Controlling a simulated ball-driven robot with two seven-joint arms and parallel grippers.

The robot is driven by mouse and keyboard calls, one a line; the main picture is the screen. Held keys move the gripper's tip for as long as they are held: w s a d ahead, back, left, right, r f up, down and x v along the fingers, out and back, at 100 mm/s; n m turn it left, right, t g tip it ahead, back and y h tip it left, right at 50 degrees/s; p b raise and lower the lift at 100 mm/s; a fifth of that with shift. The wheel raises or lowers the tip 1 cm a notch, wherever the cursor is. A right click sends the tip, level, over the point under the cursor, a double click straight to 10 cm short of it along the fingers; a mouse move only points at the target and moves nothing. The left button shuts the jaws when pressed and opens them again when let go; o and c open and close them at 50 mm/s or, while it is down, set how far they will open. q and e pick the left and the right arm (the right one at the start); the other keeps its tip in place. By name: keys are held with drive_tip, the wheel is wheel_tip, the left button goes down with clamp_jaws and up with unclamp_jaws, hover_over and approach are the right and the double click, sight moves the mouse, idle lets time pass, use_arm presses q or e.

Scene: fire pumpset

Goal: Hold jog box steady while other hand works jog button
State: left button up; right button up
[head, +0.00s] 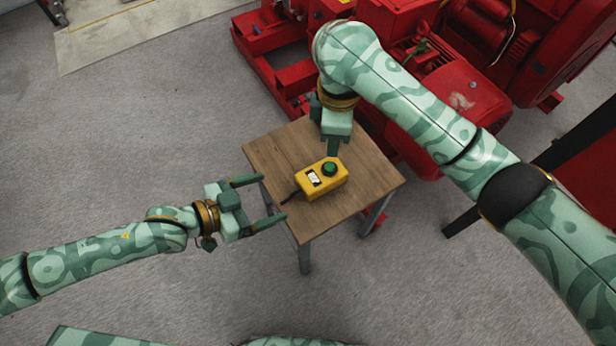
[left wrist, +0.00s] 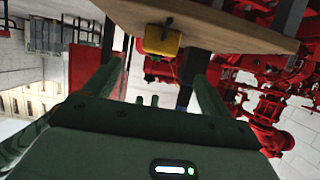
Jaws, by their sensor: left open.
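The jog box (head: 321,179) is a yellow box with a green jog button (head: 330,168) and a white label on top. It sits on a small wooden table (head: 375,184). It also shows in the left wrist view (left wrist: 162,41), at the table edge. My left gripper (head: 272,200) is open and empty at the table's left edge, its fingers pointing toward the box but apart from it. My right gripper (head: 333,148) points down just behind the box, close to the green button. Its fingers look close together, but I cannot tell their opening or whether they touch the box.
Red pump machinery (head: 450,97) stands behind and right of the table. A dark cable (head: 292,196) leaves the box's left end. A pale floor slab (head: 140,30) lies at the back left. The grey floor left of the table is clear.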

sight(317, 181)
use_arm(q)
drive_tip(key=x, duration=1.4)
drive_tip(key=shift+w+d+f, duration=0.15)
drive_tip(key=shift+d, duration=0.05)
drive_tip(key=shift+c, duration=0.3)
drive_tip(key=c, duration=1.2)
use_arm(e)
clamp_jaws()
